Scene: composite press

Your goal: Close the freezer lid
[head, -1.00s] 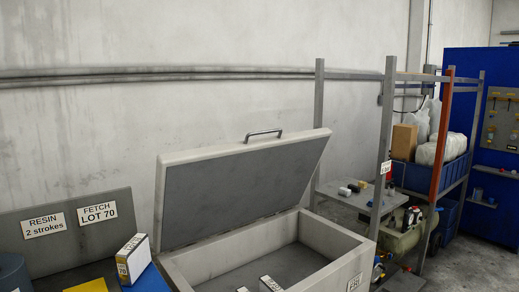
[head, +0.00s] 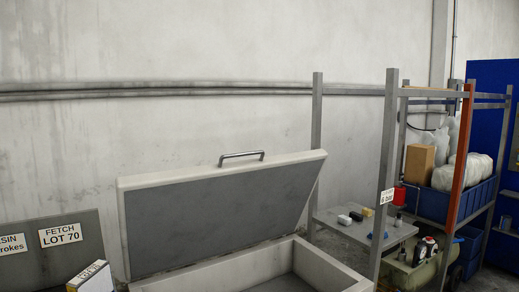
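The freezer lid (head: 225,215) is a wide grey panel with a pale rim, seen in the head view. It stands open, tilted up and leaning back toward the wall. A metal bar handle (head: 241,155) sits on its top edge. The freezer body (head: 330,270) is a pale open box below the lid, cut off by the bottom of the view. Its inside shows only in part. Neither of my grippers is in view.
A metal shelf frame (head: 390,150) stands right of the freezer, with small items on its lower shelf and a blue crate (head: 455,195) behind. At lower left are a labelled box (head: 92,279) and a sign board (head: 85,238). A pipe runs along the wall.

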